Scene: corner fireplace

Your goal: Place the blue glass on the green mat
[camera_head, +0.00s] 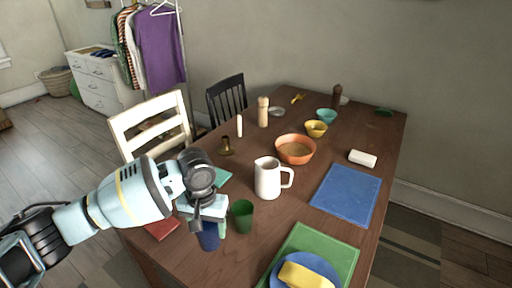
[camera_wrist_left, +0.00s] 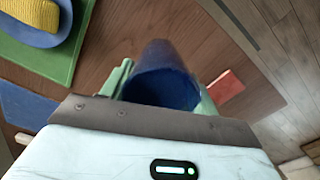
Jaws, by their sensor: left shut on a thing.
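My left gripper (camera_head: 206,212) is shut on the blue glass (camera_head: 208,237), which hangs under it near the table's front left edge. In the left wrist view the blue glass (camera_wrist_left: 162,75) sits between the two fingers, and I look into its dark blue rim. The green mat (camera_head: 325,239) lies at the table's near right, apart from the glass. A blue plate (camera_head: 277,276) with a yellow cloth (camera_head: 306,276) is on its near part. The mat also shows in the left wrist view (camera_wrist_left: 70,55), at upper left. My right gripper is out of view.
A green cup (camera_head: 241,215) stands just right of the held glass. A white pitcher (camera_head: 267,180) is behind it, and a blue mat (camera_head: 346,194) lies farther right. A red item (camera_head: 163,228) lies left of the gripper. Bare table shows between the green cup and green mat.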

